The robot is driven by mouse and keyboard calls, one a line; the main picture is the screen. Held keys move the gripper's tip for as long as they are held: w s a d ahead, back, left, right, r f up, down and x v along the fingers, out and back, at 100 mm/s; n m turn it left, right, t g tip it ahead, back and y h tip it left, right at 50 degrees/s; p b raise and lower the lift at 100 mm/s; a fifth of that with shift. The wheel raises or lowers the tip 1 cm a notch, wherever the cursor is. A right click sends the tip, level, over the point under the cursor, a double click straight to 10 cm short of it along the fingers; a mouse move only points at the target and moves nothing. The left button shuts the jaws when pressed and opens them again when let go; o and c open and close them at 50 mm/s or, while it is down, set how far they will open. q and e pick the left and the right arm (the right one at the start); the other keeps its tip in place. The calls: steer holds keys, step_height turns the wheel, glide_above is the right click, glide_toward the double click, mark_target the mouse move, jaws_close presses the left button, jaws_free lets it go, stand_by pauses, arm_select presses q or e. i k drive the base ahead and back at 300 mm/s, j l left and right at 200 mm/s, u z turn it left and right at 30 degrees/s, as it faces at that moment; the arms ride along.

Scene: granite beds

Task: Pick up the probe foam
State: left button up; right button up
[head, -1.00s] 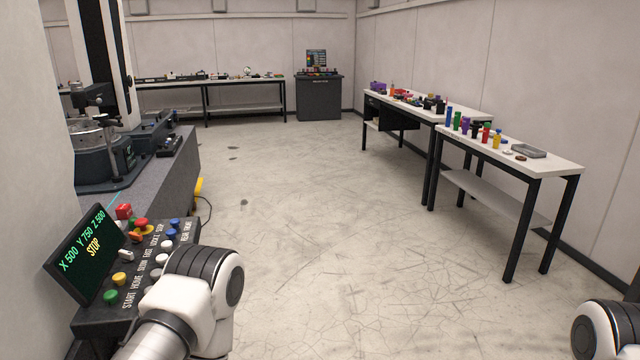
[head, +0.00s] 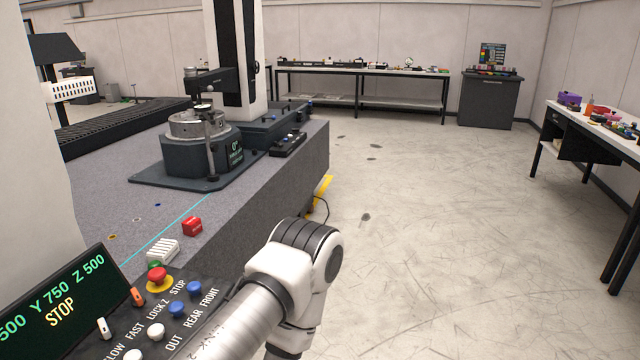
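I cannot make out a probe foam for certain in the head view. Small items lie on the back workbench (head: 355,71) and on the right workbench (head: 597,144), too small to tell apart. A red block (head: 192,226) and a white ribbed block (head: 162,250) sit on the near part of the granite bed (head: 245,215). My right gripper is not in view either.
The control panel (head: 125,345) with its screen (head: 62,300) reading STOP stands close at lower left. A round fixture (head: 200,150) stands on the bed. A dark cabinet (head: 488,102) is at the back. The floor (head: 430,230) between bed and right workbench is clear.

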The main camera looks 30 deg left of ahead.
mark_target(165, 249)
steer(key=i+u, duration=0.9)
steer(key=i, duration=0.15)
steer(key=i+l+u, duration=1.3)
